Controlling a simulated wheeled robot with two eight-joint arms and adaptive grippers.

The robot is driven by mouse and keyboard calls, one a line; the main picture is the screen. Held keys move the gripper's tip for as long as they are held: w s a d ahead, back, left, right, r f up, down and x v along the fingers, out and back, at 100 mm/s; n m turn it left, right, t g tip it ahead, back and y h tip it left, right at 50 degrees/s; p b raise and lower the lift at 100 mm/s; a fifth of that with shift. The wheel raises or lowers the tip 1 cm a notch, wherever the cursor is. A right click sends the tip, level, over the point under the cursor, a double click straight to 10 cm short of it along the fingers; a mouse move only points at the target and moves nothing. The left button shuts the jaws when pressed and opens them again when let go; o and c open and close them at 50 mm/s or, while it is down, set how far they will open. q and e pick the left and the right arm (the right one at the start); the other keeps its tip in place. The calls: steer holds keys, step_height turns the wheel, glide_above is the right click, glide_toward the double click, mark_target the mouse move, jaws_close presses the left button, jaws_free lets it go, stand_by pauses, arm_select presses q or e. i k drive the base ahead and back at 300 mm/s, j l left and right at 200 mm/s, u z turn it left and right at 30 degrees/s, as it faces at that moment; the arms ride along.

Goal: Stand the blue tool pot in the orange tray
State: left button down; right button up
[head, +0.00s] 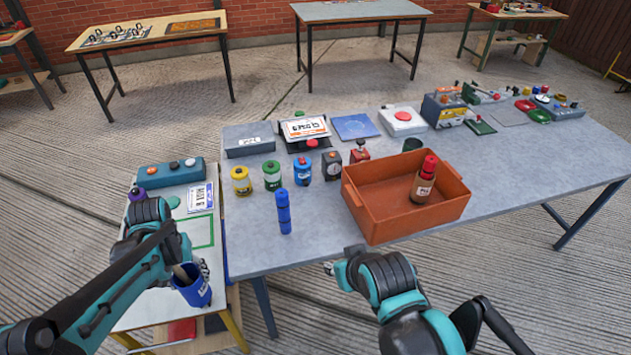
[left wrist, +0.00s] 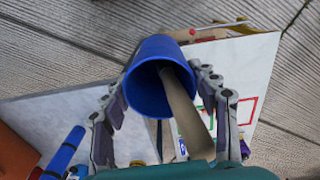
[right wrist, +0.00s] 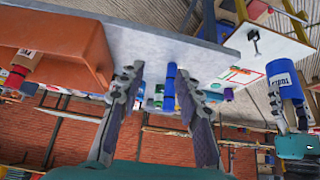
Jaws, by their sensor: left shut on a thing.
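The blue tool pot (head: 196,294) is in my left gripper (head: 190,272), at the small side table's front right. The left wrist view shows the pot (left wrist: 152,52) between the two fingers, its mouth facing the camera and a flat tan tool (left wrist: 186,112) inside. The pot (right wrist: 287,85) also shows in the right wrist view. The orange tray (head: 372,222) stands on the grey table, right of the pot. A brown bottle with a red cap (head: 423,182) stands in its right part; its left part looks empty. My right gripper (head: 335,267) is open and empty by the table's front edge.
A blue cylinder (head: 284,212) stands on the grey table (head: 255,252) left of the tray. Yellow, green and blue jars (head: 272,176) stand behind it. A gap separates the grey table from the side table (head: 212,318). Several devices line the grey table's back.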

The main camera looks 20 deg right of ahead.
mark_target(380, 210)
steer(key=k+l, duration=0.1)
steer(key=l, duration=1.1)
steer(key=k+l, duration=0.15)
steer(key=l, duration=0.5)
steer(key=k+l, duration=0.1)
steer(key=l, duration=0.5)
